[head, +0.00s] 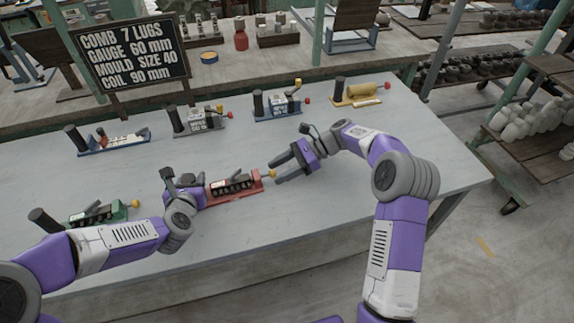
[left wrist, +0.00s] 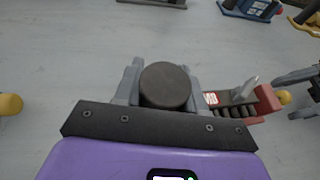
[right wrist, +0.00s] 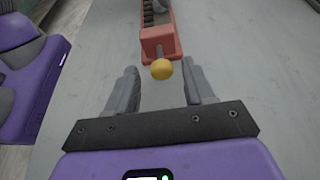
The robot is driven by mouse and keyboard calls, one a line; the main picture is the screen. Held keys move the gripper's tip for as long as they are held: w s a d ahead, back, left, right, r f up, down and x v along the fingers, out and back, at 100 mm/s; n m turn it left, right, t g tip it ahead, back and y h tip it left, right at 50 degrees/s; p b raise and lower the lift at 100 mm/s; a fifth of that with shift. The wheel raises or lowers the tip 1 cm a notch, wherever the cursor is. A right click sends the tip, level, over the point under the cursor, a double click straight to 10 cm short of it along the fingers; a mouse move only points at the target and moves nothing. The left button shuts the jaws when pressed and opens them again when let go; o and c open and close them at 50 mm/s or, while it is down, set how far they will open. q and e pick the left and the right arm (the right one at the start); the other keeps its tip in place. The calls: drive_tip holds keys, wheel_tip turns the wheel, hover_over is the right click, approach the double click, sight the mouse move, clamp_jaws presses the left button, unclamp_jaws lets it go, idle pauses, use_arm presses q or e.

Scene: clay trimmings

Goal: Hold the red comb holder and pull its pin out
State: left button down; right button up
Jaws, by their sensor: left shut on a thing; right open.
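My right gripper (head: 286,169) is open and empty. In the right wrist view its fingers point at the knob, which sits just beyond and between the fingertips, apart from both.
A green holder (head: 97,213) is at the near left. Blue (head: 113,142), grey (head: 197,120), blue (head: 277,105) and yellow (head: 357,93) holders line the table's back. A black sign (head: 130,53) stands behind. The table's right part is clear.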

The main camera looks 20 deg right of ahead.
use_arm(q)
drive_tip(key=shift+s+f, duration=0.1)
drive_tip(key=shift+f, duration=0.15)
use_arm(e)
drive_tip(key=v, duration=1.2)
drive_tip(key=shift+s, duration=0.1)
use_arm(q)
drive_tip(key=c, duration=0.8)
unclamp_jaws()
drive_tip(key=shift+o, duration=1.2)
drive_tip(key=shift+r, duration=0.15)
